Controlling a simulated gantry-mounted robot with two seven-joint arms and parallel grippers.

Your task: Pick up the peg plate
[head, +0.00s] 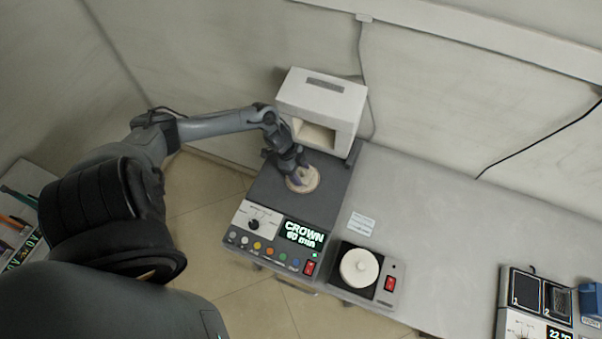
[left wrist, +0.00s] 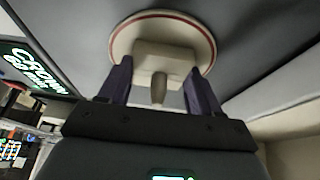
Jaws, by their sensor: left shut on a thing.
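The peg plate (left wrist: 162,30) is a round cream disc with a red ring near its rim, a block and a short peg. In the head view the peg plate (head: 303,181) is on or just above the dark top of the machine, in front of its white hood; I cannot tell if it touches. My left gripper (head: 293,166) is over it. In the left wrist view my left gripper (left wrist: 160,82) has its two purple fingers on either side of the plate's block, shut on it. My right gripper is in neither view.
The machine's white hood (head: 322,107) stands close behind my left gripper. Its front panel (head: 275,240) has a display reading CROWN, a knob and several buttons. A small device with a white round top (head: 359,267) and another device (head: 540,305) stand to the right. The grey bench (head: 450,215) between is mostly clear.

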